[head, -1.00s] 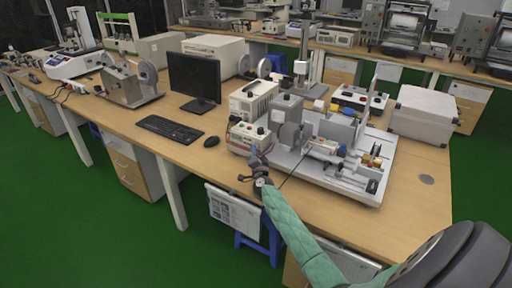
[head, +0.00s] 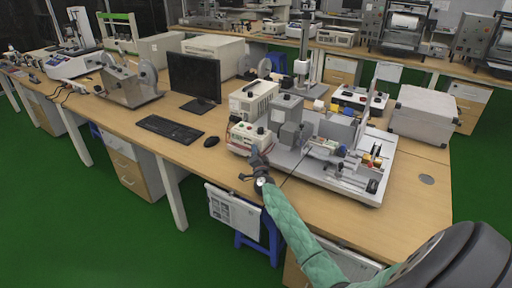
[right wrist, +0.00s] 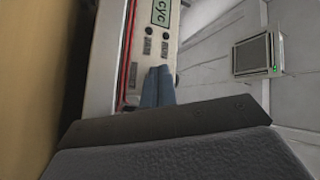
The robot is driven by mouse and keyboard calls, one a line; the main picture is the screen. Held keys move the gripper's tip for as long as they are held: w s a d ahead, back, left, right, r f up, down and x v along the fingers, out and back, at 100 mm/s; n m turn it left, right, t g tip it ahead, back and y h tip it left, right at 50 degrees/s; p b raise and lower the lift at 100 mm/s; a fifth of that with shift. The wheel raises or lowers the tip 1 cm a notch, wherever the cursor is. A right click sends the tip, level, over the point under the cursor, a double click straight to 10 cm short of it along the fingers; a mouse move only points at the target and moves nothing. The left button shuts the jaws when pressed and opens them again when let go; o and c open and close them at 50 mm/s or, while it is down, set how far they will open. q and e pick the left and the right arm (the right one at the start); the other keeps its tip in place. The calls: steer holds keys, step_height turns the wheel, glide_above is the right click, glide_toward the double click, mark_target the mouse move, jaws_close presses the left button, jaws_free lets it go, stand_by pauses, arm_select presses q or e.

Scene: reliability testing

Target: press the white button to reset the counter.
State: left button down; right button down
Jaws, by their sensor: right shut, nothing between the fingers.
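My right gripper (head: 254,151) is in front of a small white and red control box (head: 242,139) at the front left of the test machine. In the right wrist view its bluish fingers (right wrist: 158,84) are shut and empty. They point at the light control panel (right wrist: 150,55), over its lower part. The panel carries a green label or display reading "cyc" (right wrist: 161,13) with dark round spots and small labels below it. I cannot pick out the white button; the fingers cover part of the panel. Whether the fingertips touch the panel is unclear. My left gripper is not in view.
The machine's grey base plate (head: 345,186) holds motors and fixtures to the right. A mouse (head: 211,141), keyboard (head: 170,130) and monitor (head: 195,78) stand to the left on the wooden bench. A grey case (head: 424,114) sits behind right. The front right bench top is clear.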

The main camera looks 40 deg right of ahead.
steer(key=shift+a, duration=0.1)
steer(key=shift+s+a+p, duration=0.3)
steer(key=shift+a+p, duration=0.15)
steer(key=shift+a, duration=0.15)
steer(key=a, duration=0.1)
steer(key=s+a+p, duration=0.1)
steer(key=a, duration=0.1)
steer(key=s+a+p, duration=0.1)
steer(key=shift+a, duration=0.35)
stand_by(0.4)
stand_by(0.6)
